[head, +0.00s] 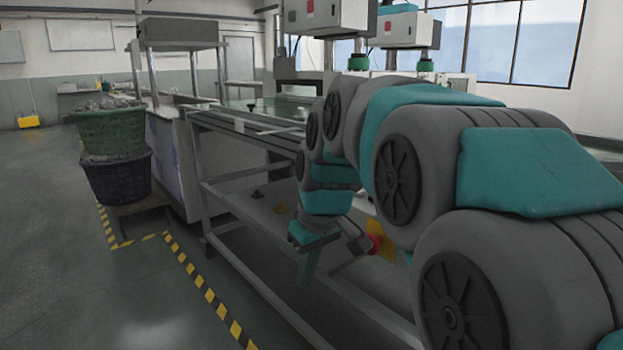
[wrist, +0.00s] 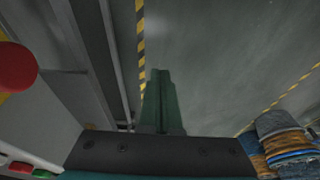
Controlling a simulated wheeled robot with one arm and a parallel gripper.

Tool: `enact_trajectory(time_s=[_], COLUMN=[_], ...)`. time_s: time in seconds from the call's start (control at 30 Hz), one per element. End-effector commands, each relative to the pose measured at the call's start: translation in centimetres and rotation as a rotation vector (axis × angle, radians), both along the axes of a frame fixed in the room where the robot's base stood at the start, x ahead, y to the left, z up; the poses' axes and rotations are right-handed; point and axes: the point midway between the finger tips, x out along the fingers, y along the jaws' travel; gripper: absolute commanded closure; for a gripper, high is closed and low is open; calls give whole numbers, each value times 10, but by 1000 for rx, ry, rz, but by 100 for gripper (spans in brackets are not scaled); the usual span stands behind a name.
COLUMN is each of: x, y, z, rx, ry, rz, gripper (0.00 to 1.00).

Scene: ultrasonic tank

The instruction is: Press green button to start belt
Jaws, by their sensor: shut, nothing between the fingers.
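The green button (wrist: 43,173) shows at the bottom left edge of the wrist view, partly cut off, beside a red button (wrist: 19,167) on a pale panel. In the head view I cannot make out the green button; my arm covers much of that area. My gripper (head: 305,275) points down beside the conveyor frame, with its green fingers together and empty. In the wrist view my gripper (wrist: 161,82) is to the right of the button panel, apart from it, over the floor.
A round red knob (wrist: 14,67) on yellow sticks out at the wrist view's left; a red knob (head: 375,243) also shows behind my gripper in the head view. The conveyor frame (head: 240,205) runs alongside. Stacked baskets (head: 112,150) stand at left. Open floor lies left of the frame.

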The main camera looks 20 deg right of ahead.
Motion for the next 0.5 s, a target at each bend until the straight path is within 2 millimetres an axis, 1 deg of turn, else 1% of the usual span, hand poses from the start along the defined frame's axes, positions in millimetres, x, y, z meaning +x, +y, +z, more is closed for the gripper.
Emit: enact_trajectory(time_s=[0.03,0.2,0.3,0.5], x=[17,68,96,144], y=[-6,-23,-36,-64], z=[12,51,73,118], rx=[-3,-23,-42,-97], ry=[-33,-135,-197,-318], rz=[16,89,130,211], gripper=[100,100,100,100])
